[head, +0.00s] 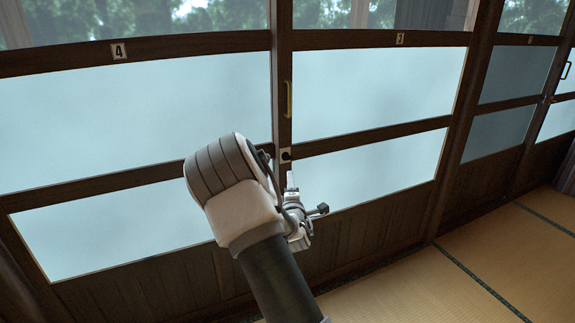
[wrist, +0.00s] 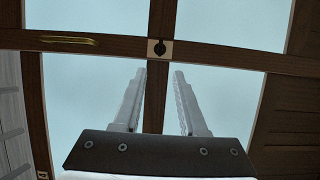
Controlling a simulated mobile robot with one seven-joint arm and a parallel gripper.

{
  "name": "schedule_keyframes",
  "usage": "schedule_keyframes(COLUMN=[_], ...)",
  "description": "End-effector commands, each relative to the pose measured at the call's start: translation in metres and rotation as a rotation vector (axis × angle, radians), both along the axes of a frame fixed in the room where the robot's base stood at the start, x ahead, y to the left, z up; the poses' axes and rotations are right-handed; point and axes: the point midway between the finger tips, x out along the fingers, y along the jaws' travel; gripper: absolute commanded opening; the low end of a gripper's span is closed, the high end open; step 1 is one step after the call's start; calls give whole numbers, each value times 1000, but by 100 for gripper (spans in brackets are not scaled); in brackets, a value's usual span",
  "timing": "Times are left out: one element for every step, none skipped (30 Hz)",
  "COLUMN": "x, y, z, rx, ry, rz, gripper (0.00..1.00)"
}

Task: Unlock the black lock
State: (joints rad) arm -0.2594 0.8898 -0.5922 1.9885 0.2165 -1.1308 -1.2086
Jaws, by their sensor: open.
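The black lock (head: 286,155) is a small dark knob on a pale plate. It sits on the dark wooden post between two sliding panels, below a brass pull. In the wrist view, the black lock (wrist: 160,48) lies just beyond the gap between my fingertips. My gripper (head: 291,178) is in front of the doors, just below the lock in the head view. My gripper (wrist: 159,74) also shows in the wrist view with its two fingers apart and nothing between them. The lock is apart from the fingers in the picture. I cannot tell its turn position.
A brass pull (head: 288,100) is on the post above the lock. Panels carry number tags 4 (head: 119,51) and 3 (head: 400,39). Another brass pull (head: 566,70) is at the far right. The tatami floor (head: 440,285) is clear at lower right.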

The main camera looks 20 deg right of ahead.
Motion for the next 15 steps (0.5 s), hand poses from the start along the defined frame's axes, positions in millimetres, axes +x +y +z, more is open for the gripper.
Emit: schedule_keyframes(x=[9,14,21,25,30,36,41,46,52,56,61,67,71,75,81], y=[-4,-6,-9,-10,-12,-14,-16,-18,-20,-22,-23,-26,-27,-28,-31], z=[-2,-1,-2,-2,-2,-2,-2,-2,-2,-2,-2,-2,-2,-2,-2], rx=[1,0,1,1,1,2,2,2,2,2,2,2,2,2,2], ry=[-1,-3,-1,-1,-1,-2,-2,-2,-2,-1,-2,-1,-1,-1,-1], rz=[-1,-1,-1,-1,-1,-1,-2,-1,0,-1,0,-1,0,0,0], gripper=[41,41,41,41,41,41,41,41,41,41,41,41,41,41,41])
